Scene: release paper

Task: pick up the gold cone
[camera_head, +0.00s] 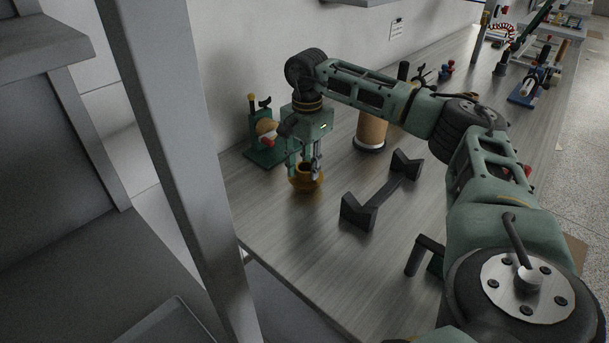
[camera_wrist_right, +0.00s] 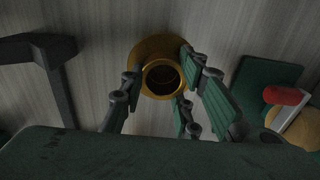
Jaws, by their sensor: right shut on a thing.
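The gold cone (camera_head: 305,181) stands on the wooden bench near its left edge, with its round hollow opening facing up. My right gripper (camera_head: 306,168) reaches down over it from above, with its fingers around the cone's upper part. In the right wrist view the cone (camera_wrist_right: 163,78) shows its wide base and open neck, and the green-padded fingers of my right gripper (camera_wrist_right: 162,88) are shut on it from both sides. I cannot tell whether the cone is clear of the bench. My left gripper is not in view.
A black cradle stand (camera_head: 382,195) is to the right of the cone. A green device (camera_head: 262,150) stands behind it by the wall, and a tan spool (camera_head: 371,132) is farther back. The bench front (camera_head: 310,245) is clear. A grey post (camera_head: 180,130) rises at left.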

